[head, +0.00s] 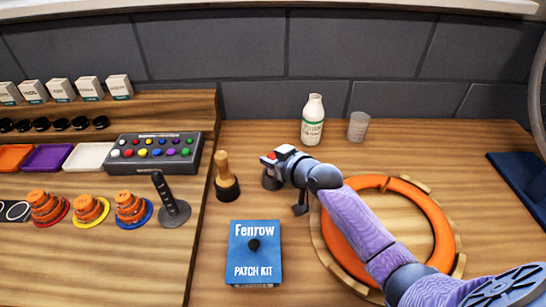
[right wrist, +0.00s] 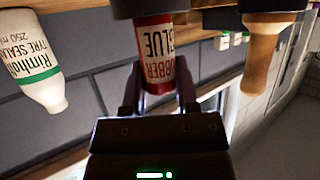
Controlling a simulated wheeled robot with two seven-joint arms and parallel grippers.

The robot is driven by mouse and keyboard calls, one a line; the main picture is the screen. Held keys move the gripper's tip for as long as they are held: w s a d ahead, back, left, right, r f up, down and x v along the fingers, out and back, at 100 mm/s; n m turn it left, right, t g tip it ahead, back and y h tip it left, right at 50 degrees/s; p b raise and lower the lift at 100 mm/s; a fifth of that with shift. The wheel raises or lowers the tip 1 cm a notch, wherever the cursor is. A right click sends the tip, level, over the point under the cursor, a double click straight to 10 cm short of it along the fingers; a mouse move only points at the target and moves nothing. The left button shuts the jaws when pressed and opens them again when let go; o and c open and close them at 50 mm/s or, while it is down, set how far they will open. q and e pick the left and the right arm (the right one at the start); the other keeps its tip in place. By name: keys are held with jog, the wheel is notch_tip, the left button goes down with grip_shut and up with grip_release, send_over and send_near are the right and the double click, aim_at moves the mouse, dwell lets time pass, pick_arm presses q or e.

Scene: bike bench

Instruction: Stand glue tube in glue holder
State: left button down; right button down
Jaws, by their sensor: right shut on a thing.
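The glue tube (right wrist: 153,52) is red with a pale label. My right gripper (right wrist: 158,95) is shut on it, with a finger on each side. In the head view, a little red of the tube (head: 268,158) shows at the tip of my right gripper (head: 275,163). The black glue holder (head: 271,181) stands on the bench directly below; its dark rim also shows in the right wrist view (right wrist: 150,8), at the tube's lower end. The tube looks upright and in line with the holder. I cannot tell how deep it sits. My left gripper is out of view.
A wooden-handled tool (head: 223,168) in a black base stands just left of the holder. A white sealant bottle (head: 313,122) and a clear cup (head: 358,126) stand behind. A blue patch kit (head: 254,262) lies in front. An orange ring (head: 440,225) lies under my right arm.

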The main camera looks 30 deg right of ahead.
jog(key=shift+f, duration=0.3)
jog(key=shift+c, duration=1.4)
grip_release()
jog(key=p+v, duration=0.3)
jog(key=v, duration=0.7)
jog(key=shift+p, duration=0.3)
